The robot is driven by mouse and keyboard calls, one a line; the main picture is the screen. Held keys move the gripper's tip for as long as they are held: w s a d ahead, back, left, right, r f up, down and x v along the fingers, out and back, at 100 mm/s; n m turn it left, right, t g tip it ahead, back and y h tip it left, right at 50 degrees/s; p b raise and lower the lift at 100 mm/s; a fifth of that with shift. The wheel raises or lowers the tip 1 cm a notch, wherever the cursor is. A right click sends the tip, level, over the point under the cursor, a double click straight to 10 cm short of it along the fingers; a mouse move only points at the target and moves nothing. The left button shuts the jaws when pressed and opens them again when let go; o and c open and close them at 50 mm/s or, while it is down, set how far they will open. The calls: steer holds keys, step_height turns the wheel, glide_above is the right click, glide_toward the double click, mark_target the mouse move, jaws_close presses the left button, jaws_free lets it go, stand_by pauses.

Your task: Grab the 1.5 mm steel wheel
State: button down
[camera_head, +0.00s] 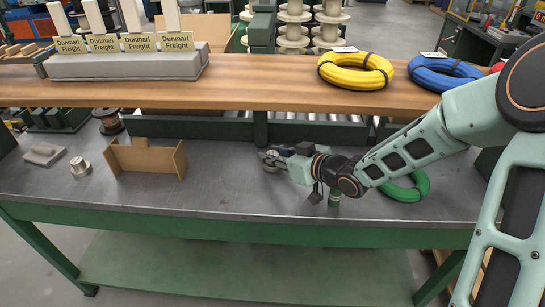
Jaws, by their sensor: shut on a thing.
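My gripper (268,157) is low over the middle of the grey metal bench top (230,190), reaching in from the right. It is shut on a small grey round thing (270,168), which looks like the steel wheel and is mostly hidden by the fingers. I cannot read any size on it, nor tell whether it touches the bench. A silver metal spool or weight (80,167) stands on the bench at the left, well away from my gripper.
An open cardboard box (146,160) stands left of my gripper. A green coil (408,187) lies under my arm. The wooden shelf (260,82) above holds yellow (356,71) and blue coils (445,75). Bench front centre is clear.

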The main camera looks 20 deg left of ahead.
step_height(320, 180, up, 3)
steer(key=shift+f+p, duration=0.1)
steer(key=shift+p, duration=0.4)
steer(key=s+d+r+p, duration=0.1)
steer(key=s+d+r, duration=0.6)
steer(key=s, duration=0.5)
steer(key=shift+r, duration=1.25)
